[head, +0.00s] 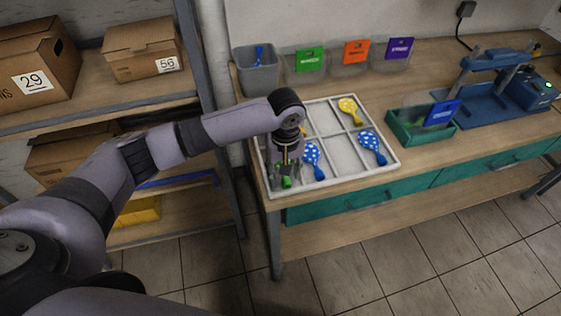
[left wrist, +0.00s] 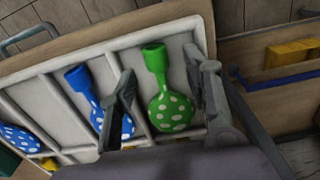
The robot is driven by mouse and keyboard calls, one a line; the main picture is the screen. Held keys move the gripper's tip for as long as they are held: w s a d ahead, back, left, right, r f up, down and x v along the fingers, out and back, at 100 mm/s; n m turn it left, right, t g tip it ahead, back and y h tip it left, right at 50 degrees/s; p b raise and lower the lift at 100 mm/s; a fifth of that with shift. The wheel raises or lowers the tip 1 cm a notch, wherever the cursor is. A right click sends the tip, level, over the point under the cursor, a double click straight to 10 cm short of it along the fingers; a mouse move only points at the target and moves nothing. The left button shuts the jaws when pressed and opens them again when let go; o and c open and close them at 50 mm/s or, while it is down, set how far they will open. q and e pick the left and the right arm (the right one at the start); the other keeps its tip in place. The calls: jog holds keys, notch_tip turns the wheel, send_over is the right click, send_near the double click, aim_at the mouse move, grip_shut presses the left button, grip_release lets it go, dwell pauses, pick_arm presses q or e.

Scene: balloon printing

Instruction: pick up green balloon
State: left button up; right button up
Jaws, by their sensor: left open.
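The green balloon (left wrist: 170,108) with white dots lies in an end compartment of the white divided tray (head: 392,160). In the left wrist view it sits between the two fingers of my left gripper (left wrist: 162,92), which is open. The fingers stand apart on either side of it, and I see no grip on it. In the head view my left gripper (head: 285,170) hangs over the tray's front left compartment and hides most of the green balloon (head: 286,182); only its green neck shows. My right gripper is in neither view.
A blue dotted balloon (head: 312,155) lies in the neighbouring compartment, close to one finger. Another blue balloon (head: 372,146) and a yellow one (head: 349,107) lie further right. A grey bin (head: 255,78) stands behind the tray. A green box (head: 408,132) stands right.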

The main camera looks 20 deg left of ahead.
pick_arm(q)
jog(key=shift+f, duration=0.7)
jog(key=shift+d, duration=0.1)
jog(key=shift+c, duration=0.4)
jog(key=c, duration=0.7)
jog(key=shift+r, duration=0.1)
jog(key=shift+c, duration=0.2)
